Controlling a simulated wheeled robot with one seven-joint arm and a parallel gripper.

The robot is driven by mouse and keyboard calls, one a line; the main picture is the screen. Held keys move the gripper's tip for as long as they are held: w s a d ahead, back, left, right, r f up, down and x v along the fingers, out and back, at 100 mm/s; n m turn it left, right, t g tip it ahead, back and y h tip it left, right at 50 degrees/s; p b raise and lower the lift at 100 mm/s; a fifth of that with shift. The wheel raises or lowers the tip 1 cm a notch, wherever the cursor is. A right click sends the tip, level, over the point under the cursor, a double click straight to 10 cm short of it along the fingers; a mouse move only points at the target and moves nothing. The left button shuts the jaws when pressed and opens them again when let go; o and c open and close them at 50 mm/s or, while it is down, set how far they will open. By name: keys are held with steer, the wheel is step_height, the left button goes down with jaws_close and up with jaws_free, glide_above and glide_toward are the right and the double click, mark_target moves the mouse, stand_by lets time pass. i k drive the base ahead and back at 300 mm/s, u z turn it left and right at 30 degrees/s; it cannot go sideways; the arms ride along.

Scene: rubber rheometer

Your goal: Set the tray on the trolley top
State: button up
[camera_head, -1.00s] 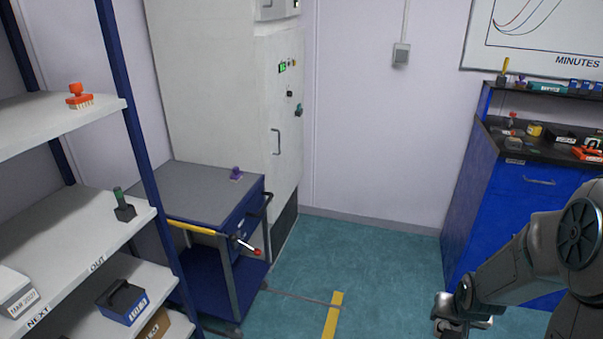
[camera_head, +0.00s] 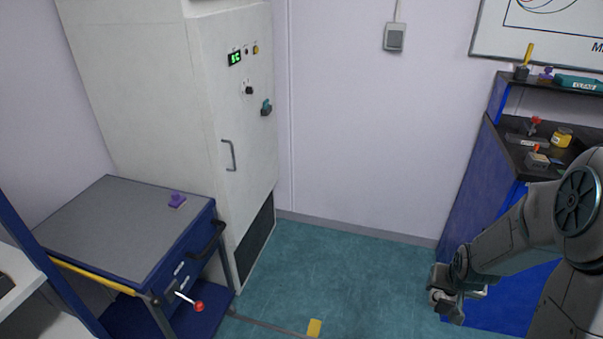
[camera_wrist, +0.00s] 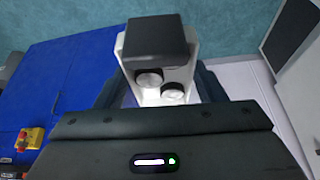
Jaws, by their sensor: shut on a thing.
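My gripper (camera_head: 452,292) is at the lower right, well apart from the trolley, over the floor by the blue cabinet. In the wrist view my gripper is shut on a white tray (camera_wrist: 190,48) with a dark block and two round pieces. The fingertips' contact is mostly hidden there, and the tray is hard to make out in the head view.
A tall pale cabinet (camera_head: 240,120) stands behind the trolley. A red-knobbed lever (camera_head: 198,306) and yellow bar (camera_head: 95,275) are at the trolley's front. A shelf edge (camera_head: 45,320) is at the lower left. Green floor (camera_head: 340,270) is clear between trolley and blue cabinet (camera_head: 478,190).

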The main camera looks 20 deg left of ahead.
mark_target(130, 239)
steer(key=i, duration=2)
steer(key=u, duration=3.05)
